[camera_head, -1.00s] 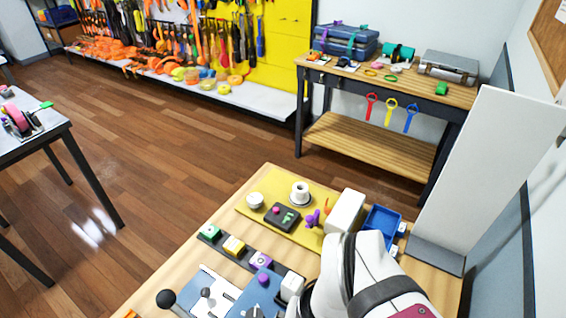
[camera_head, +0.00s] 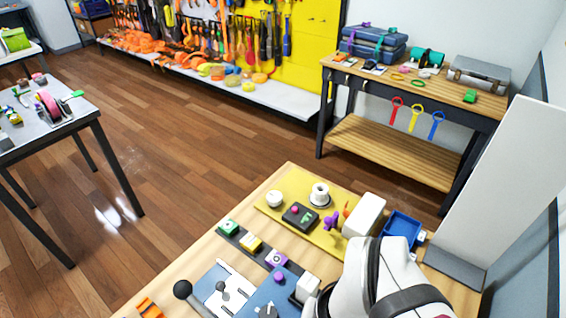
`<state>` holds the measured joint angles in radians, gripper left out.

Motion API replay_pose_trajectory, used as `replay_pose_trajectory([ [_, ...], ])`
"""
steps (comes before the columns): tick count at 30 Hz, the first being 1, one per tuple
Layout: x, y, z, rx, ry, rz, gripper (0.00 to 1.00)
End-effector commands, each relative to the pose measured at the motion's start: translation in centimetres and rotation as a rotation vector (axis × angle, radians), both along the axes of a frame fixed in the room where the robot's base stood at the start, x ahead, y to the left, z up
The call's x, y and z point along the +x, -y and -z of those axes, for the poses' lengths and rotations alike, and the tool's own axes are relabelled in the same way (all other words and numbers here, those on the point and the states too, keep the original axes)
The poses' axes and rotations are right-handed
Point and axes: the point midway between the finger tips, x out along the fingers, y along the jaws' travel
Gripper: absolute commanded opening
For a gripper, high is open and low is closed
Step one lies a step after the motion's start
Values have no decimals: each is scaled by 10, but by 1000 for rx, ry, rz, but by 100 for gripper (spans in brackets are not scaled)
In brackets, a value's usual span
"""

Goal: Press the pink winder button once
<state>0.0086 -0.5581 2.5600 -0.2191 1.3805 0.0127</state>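A small dark box (camera_head: 300,216) lies on the yellow mat (camera_head: 276,196) on the near wooden table. A round pink button (camera_head: 295,209) sits on its top, beside a green patch. A white spool-like piece (camera_head: 320,194) stands just behind the box. My white arm with dark bands shows at the bottom right, to the right of the box and apart from it in the picture. I cannot make out my gripper's fingers in this view.
A white block (camera_head: 366,213), a purple piece (camera_head: 331,221) and a blue tray (camera_head: 402,228) are right of the box. A white round knob (camera_head: 274,198) is left of it. A strip with green, yellow and purple buttons (camera_head: 253,244) lies in front. A tall white panel (camera_head: 510,190) stands at right.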

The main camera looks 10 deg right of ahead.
Motion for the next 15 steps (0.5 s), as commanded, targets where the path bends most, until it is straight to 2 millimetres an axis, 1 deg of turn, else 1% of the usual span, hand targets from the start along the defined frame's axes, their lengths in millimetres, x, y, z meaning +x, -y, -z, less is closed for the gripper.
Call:
replay_pose_trajectory([
  [1, 0, 0, 0, 0, 0, 0, 48],
  [9, 0, 0, 0, 0, 0, 0, 0],
  [15, 0, 0, 0, 0, 0, 0, 0],
])
